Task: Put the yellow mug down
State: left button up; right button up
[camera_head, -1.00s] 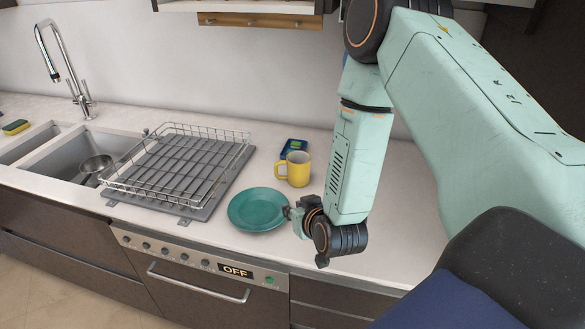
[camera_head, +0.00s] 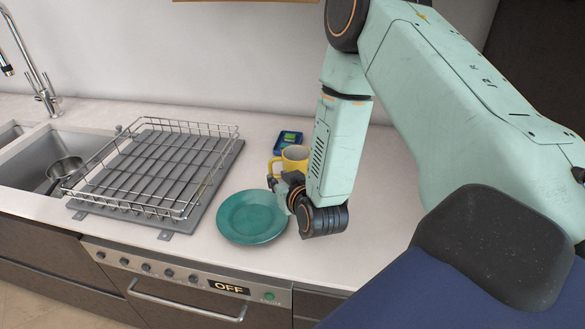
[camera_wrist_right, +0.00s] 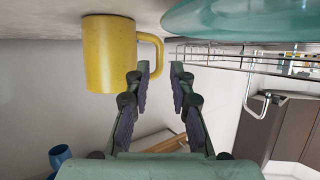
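The yellow mug (camera_head: 292,165) stands upright on the counter behind my right gripper, its lower part hidden by the gripper in the head view. In the right wrist view, which is upside down, the mug (camera_wrist_right: 108,55) is left of the fingers, with its handle close to the fingertips. My right gripper (camera_head: 277,181) is low over the counter; in the wrist view its fingers (camera_wrist_right: 161,72) are apart with a gap between them. I see no grip on the handle. My left gripper is not in view.
A teal plate (camera_head: 251,217) lies just left of my right gripper. A wire rack (camera_head: 150,175) is farther left, beside the sink (camera_head: 75,150). A dark blue and green item (camera_head: 288,139) lies behind the mug. Counter to the right is largely hidden by my arm.

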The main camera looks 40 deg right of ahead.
aim_at(271, 172)
jog(key=shift+w+a+f, duration=0.15)
jog(key=shift+w, duration=0.25)
jog(key=shift+w+a+f, duration=0.1)
jog(key=shift+w+f, duration=0.05)
jog(key=shift+w, duration=0.25)
jog(key=shift+w+d+f, duration=0.35)
jog(key=shift+w+d, duration=0.25)
jog(key=shift+w, duration=0.05)
jog(key=shift+w+d+f, duration=0.35)
jog(key=shift+w+d, duration=0.2)
jog(key=shift+w, duration=0.05)
jog(key=shift+w+f, duration=0.15)
jog(key=shift+w, duration=0.15)
jog(key=shift+w+a, duration=0.3)
jog(key=shift+a, duration=0.1)
jog(key=shift+s, duration=0.2)
jog(key=shift+c, duration=0.7)
jog(key=shift+s+d, duration=0.1)
jog(key=shift+d, duration=0.2)
jog(key=c, duration=0.3)
jog(key=shift+w+a, duration=0.2)
jog(key=shift+a, duration=0.05)
grip_shut()
jog(key=shift+s+d, duration=0.1)
jog(key=shift+d, duration=0.1)
